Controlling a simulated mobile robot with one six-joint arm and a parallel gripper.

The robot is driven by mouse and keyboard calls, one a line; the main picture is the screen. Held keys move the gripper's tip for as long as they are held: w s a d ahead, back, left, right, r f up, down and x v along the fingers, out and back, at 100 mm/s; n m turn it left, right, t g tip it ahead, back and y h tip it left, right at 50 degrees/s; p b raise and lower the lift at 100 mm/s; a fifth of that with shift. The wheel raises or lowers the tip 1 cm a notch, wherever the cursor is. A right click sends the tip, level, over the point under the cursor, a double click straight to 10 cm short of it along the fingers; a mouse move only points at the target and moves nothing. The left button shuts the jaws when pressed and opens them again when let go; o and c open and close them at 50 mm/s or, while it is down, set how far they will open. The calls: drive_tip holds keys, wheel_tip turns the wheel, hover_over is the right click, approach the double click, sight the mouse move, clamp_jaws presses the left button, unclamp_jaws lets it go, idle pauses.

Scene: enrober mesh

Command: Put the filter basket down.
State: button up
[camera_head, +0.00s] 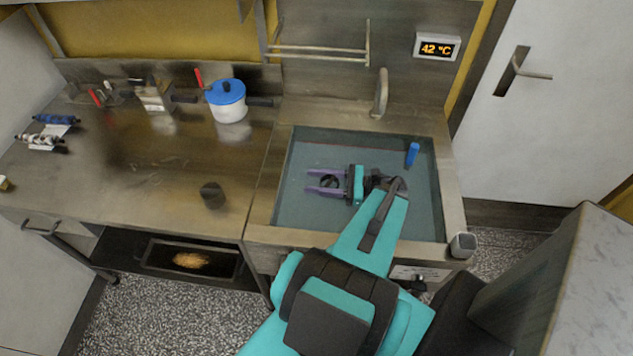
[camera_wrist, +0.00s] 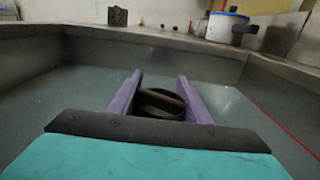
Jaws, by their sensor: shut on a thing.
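The filter basket appears to be the dark, round, ring-like thing (camera_head: 329,182) between my gripper's purple fingers. It also shows in the wrist view (camera_wrist: 160,103), with a dark bar across it. My gripper (camera_head: 309,181) is shut on it inside the walls of the sink (camera_head: 262,205). In the wrist view, the fingers (camera_wrist: 160,80) point toward a sink wall. The basket's underside is hidden, and I cannot tell whether it touches the bluish surface (camera_head: 300,212) in the sink.
A blue upright item (camera_head: 412,154) stands at the sink's back right, near the faucet (camera_head: 381,92). A dark mesh-like cup (camera_head: 212,195) stands on the counter (camera_head: 150,205) left of the sink. A blue-lidded pot (camera_head: 229,108) stands farther back. The counter's middle is mostly clear.

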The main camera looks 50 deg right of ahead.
sight(331, 181)
drive_tip(key=shift+f, duration=0.15)
drive_tip(key=o, duration=1.1)
drive_tip(key=shift+r+p, duration=0.75)
drive_tip(key=shift+p, duration=0.7)
drive_tip(key=shift+s+d+f+b, duration=0.25)
drive_tip(key=shift+s+d+b, duration=0.25)
drive_tip(key=shift+s+b, duration=0.25)
drive_tip(key=b+v, duration=0.2)
drive_tip(key=v, duration=0.2)
drive_tip(key=shift+s+d, duration=0.15)
drive_tip(key=shift+s, duration=0.1)
drive_tip(key=shift+s+d+r+b, duration=0.15)
drive_tip(key=shift+s+d+b, duration=0.15)
drive_tip(key=shift+s, duration=0.25)
